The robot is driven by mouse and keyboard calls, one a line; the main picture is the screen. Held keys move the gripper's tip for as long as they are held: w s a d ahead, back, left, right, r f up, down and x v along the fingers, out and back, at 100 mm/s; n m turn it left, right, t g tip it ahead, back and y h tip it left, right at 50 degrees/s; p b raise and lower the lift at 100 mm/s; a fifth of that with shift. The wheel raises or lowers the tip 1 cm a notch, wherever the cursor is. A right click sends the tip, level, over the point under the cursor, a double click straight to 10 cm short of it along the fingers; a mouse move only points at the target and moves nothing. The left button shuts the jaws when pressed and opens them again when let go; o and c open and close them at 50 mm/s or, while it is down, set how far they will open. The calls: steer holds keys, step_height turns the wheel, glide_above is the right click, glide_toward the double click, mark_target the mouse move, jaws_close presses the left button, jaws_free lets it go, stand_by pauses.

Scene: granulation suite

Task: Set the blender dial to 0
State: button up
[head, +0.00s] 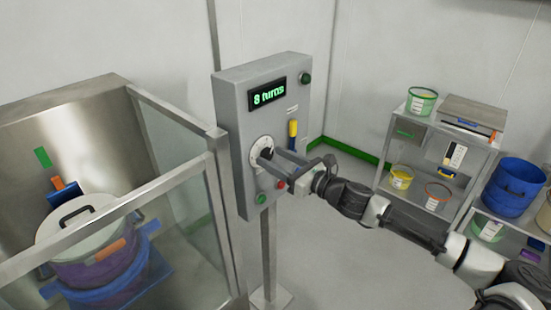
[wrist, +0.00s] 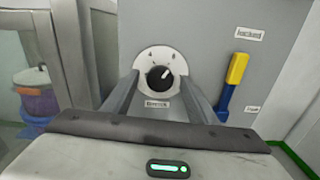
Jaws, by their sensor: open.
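The blender dial (head: 266,152) is a black knob on a round white scale, set in the front of a grey control box (head: 235,88). A green display (head: 268,92) above it appears to read "8 turns". In the wrist view the dial (wrist: 160,76) has a white mark pointing to the upper right. My gripper (head: 277,160) is at the box front. In the wrist view its two open fingers (wrist: 160,92) stand on either side of the dial's lower part. I cannot tell whether they touch the knob. The scale's figures are too small to read.
A yellow and blue handle (wrist: 233,82) sits right of the dial. Green (head: 261,198) and red (head: 281,184) buttons are below it, and another green button (head: 305,78) is at top right. A glass-panelled enclosure (head: 165,165) stands left. A shelf (head: 440,150) with tubs stands right.

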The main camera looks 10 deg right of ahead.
steer(key=c, duration=1.1)
steer(key=shift+o, duration=0.2)
